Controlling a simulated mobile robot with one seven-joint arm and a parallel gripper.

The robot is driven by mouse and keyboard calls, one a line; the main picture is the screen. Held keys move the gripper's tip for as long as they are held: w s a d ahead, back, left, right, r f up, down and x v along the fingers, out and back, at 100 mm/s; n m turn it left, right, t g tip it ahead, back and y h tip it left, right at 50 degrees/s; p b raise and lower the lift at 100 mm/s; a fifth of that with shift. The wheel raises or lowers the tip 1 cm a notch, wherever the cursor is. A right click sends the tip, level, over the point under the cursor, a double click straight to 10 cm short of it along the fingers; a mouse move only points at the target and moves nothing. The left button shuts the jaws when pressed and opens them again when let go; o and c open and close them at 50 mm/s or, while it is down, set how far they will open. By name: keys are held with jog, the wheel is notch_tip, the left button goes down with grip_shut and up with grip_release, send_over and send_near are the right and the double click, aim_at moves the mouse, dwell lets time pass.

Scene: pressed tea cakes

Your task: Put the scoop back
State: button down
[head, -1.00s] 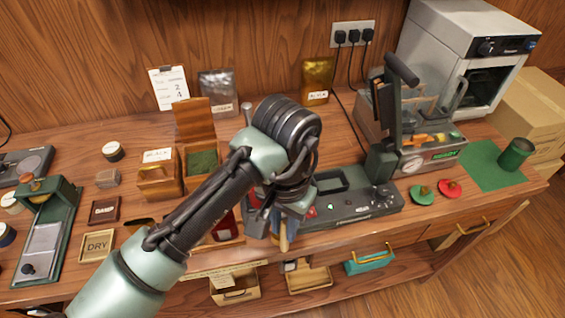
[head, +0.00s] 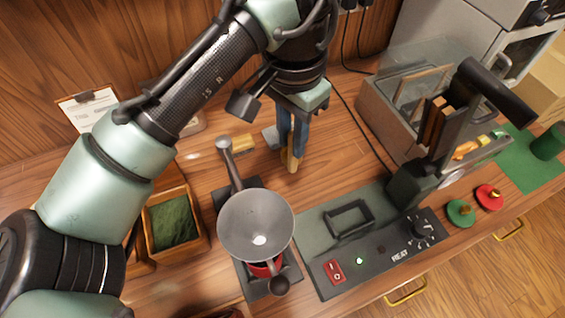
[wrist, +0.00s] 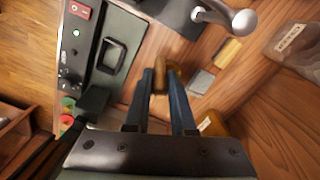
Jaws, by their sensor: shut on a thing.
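My gripper (head: 291,148) is shut on a small wooden piece, which looks like the scoop (head: 293,163). It is over the bare wood behind the heating plate. In the wrist view the brown wood of the scoop (wrist: 176,76) shows between the blue fingertips (wrist: 163,82). Much of its shape is hidden by the fingers, and I cannot tell whether it touches the tabletop. A wooden box of green tea (head: 170,222) stands to the left, partly behind my arm.
A grey funnel (head: 245,215) on a post stands in front of my gripper. The heating unit (head: 315,235) and the sealer with its raised lever (head: 440,130) are to the right. A small yellow block (head: 242,144) and a grey block (head: 270,137) lie close by.

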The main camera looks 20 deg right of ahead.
notch_tip(320, 180, down, 10)
dwell(0.5)
jog(key=c, duration=0.8)
grip_release()
jog(key=shift+o, duration=0.2)
notch_tip(320, 180, up, 12)
jog(key=shift+r, duration=0.1)
